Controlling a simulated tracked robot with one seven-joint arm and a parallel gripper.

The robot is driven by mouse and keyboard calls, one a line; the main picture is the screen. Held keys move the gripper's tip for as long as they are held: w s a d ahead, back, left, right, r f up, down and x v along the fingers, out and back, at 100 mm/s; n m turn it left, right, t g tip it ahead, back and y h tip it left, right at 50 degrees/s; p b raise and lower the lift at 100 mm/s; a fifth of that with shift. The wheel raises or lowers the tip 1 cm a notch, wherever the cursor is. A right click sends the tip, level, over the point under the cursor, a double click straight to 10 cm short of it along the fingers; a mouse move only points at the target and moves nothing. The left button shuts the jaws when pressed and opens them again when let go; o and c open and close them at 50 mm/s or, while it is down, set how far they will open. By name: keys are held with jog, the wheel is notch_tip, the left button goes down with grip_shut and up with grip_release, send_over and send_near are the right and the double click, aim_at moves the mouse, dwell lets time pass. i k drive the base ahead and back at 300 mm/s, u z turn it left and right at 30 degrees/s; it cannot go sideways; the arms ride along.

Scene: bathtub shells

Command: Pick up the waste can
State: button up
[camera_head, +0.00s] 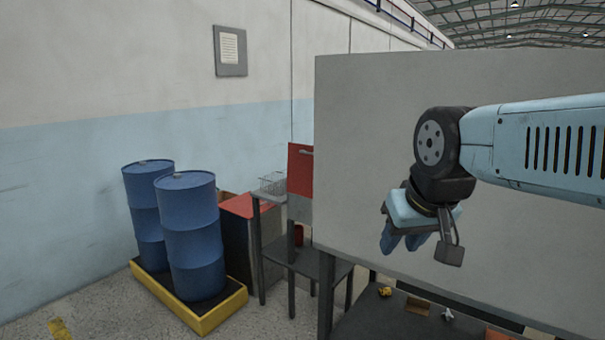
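I cannot tell for sure which thing is the waste can. A small yellow object (385,291), perhaps a crumpled can, and a small whitish object (447,314) lie on the low surface below the grey panel, both too small to make out. A small red container (298,235) shows partly behind the legs of a side table. My gripper (403,243) hangs in front of the grey panel, fingers pointing down, well above and apart from these objects. No held object shows between its light-blue fingers; their gap is unclear.
A large grey panel (365,150) fills the right half and hides what is behind it. Blue drums (190,235) stand on a yellow-edged pallet (213,315) at left. A dark side table (318,265) bears a wire basket (272,183). Some floor is clear at lower left.

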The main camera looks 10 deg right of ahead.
aim_at(298, 235)
jog(key=z, duration=0.05)
jog(key=k, duration=0.4)
jog(key=u, duration=0.85)
jog(key=i, duration=1)
jog(key=u, duration=0.65)
jog(key=i, duration=1.1)
jog(key=z, duration=0.5)
jog(key=i, duration=1)
jog(key=z, duration=0.7)
jog(key=k, duration=0.7)
